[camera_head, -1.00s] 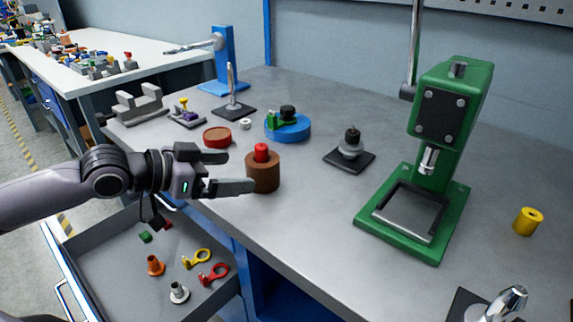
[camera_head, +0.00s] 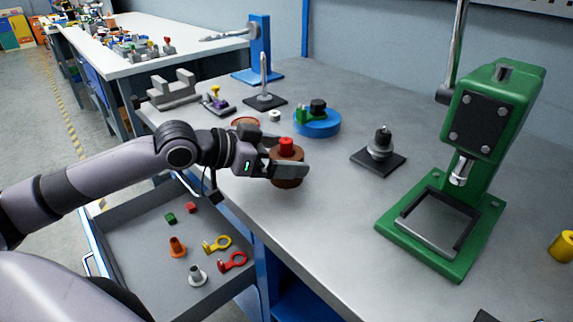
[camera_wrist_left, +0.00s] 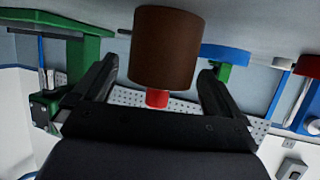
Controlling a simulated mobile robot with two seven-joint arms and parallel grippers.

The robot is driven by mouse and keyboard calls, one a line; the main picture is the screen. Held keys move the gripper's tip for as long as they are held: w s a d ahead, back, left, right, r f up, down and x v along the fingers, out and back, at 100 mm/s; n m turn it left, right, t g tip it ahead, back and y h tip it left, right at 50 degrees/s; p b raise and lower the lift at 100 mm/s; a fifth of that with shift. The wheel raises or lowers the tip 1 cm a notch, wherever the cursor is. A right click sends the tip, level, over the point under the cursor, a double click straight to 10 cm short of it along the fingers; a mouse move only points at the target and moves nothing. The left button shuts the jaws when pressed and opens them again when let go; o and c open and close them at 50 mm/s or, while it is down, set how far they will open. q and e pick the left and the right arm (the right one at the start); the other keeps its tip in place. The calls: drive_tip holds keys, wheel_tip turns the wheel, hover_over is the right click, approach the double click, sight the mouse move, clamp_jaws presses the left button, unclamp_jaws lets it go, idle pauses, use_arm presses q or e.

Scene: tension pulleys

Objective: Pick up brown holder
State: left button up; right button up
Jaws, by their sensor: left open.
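The brown holder (camera_head: 287,176) is a short brown cylinder with a red piece (camera_head: 286,146) on top, standing on the grey workbench near its front left edge. My left gripper (camera_head: 291,163) is open, with its fingers on either side of the holder. In the left wrist view the brown holder (camera_wrist_left: 165,48) appears between the two open fingers (camera_wrist_left: 158,85), with the red piece (camera_wrist_left: 157,98) below it; gaps show on both sides. The near finger hides part of the holder in the head view. My right gripper is not in view.
A green press (camera_head: 447,222) stands at the right. A blue round base (camera_head: 317,123) and a dark plate with a grey pulley part (camera_head: 379,150) sit behind the holder. Below the bench edge, an open drawer (camera_head: 140,246) holds several small parts. The bench between holder and press is clear.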

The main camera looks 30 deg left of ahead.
use_arm(q)
drive_tip(key=shift+x, duration=1.45)
drive_tip(key=c, duration=1.2)
drive_tip(key=shift+r, duration=0.2)
